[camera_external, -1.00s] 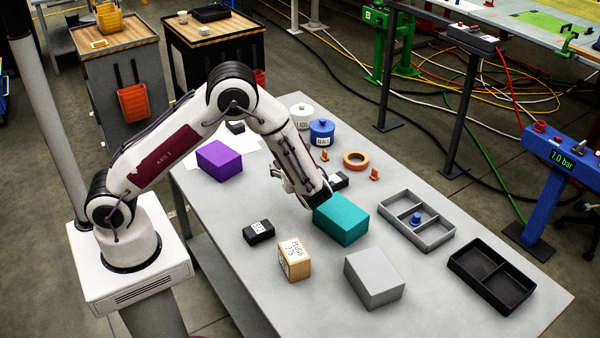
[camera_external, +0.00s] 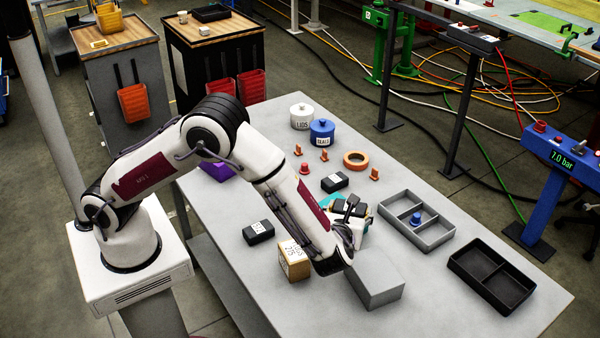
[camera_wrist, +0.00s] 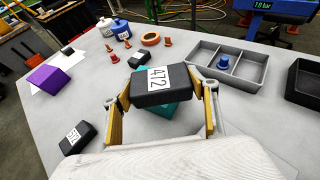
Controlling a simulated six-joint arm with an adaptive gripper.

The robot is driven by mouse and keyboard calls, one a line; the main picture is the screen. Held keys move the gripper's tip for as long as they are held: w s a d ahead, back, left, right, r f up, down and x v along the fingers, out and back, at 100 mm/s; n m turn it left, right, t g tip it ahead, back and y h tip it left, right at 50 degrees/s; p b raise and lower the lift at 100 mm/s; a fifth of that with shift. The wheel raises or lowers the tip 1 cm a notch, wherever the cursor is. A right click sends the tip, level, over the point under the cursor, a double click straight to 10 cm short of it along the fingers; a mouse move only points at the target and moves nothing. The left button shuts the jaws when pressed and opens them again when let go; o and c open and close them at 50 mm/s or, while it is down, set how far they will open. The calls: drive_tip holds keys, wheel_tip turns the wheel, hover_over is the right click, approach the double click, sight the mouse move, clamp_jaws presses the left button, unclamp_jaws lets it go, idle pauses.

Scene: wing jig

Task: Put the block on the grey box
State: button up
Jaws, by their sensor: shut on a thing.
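A black block labelled 472 (camera_wrist: 165,86) is clamped between the yellow-padded fingers of my gripper (camera_wrist: 162,92) in the wrist view. In the external view my gripper (camera_external: 350,218) holds this block up above the table, between the teal box and the grey box. The grey box (camera_external: 378,287) stands near the front of the table, partly covered by my wrist; its visible top is bare. I cannot make it out in the wrist view. The teal box (camera_wrist: 155,112) shows behind and below the held block and is mostly hidden in the external view.
Other black blocks lie on the table, one at the left (camera_external: 258,232) and one behind my gripper (camera_external: 334,182). A wooden box (camera_external: 293,268) stands left of the grey box. A grey tray (camera_external: 440,236) and a black tray (camera_external: 470,285) lie to the right.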

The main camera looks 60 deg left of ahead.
drive_tip(key=s+d+r+m+t+h, duration=0.1)
drive_tip(key=d+m+h, duration=0.1)
drive_tip(key=d, duration=0.4)
drive_tip(key=d+r+m+t+h, duration=0.1)
drive_tip(key=d+r, duration=0.1)
drive_tip(key=d, duration=0.5)
drive_tip(key=shift+s+d+r+m+h, duration=0.25)
drive_tip(key=shift+s+d+m+h, duration=0.05)
drive_tip(key=shift+s+m+h, duration=0.1)
hover_over(374, 270)
drive_tip(key=shift+f, duration=3.15)
drive_tip(key=shift+f, duration=0.1)
drive_tip(key=shift+f, duration=1.75)
drive_tip(key=shift+f, duration=0.15)
